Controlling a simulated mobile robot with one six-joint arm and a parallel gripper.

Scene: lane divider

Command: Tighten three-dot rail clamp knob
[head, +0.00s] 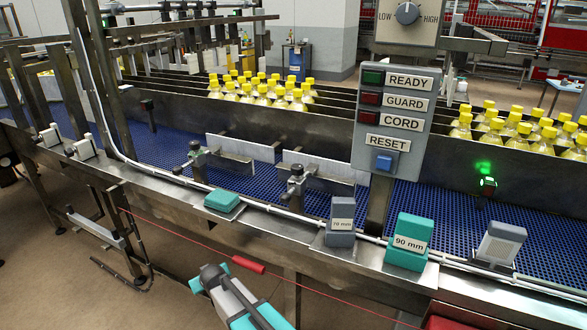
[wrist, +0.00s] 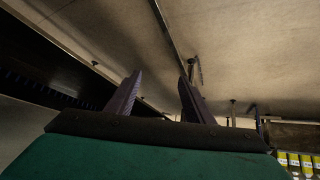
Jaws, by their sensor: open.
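Two rail clamps stand on the near edge of the conveyor in the head view: a left clamp with a dark knob (head: 195,146) and a right clamp with a dark knob (head: 296,170). Each grips a rod by a pale guide plate. Dot marks are too small to make out, so I cannot tell which is the three-dot one. My gripper (wrist: 158,92) shows in the wrist view with its two purple-grey fingers apart and nothing between them. It points towards a pale surface, and no clamp knob can be made out there.
A teal block (head: 222,200), a grey 70 mm block (head: 341,218) and a teal 90 mm block (head: 408,243) sit along the near ledge. A control panel (head: 394,120) stands on a post right of the clamps. A red cord (head: 190,240) runs below the ledge.

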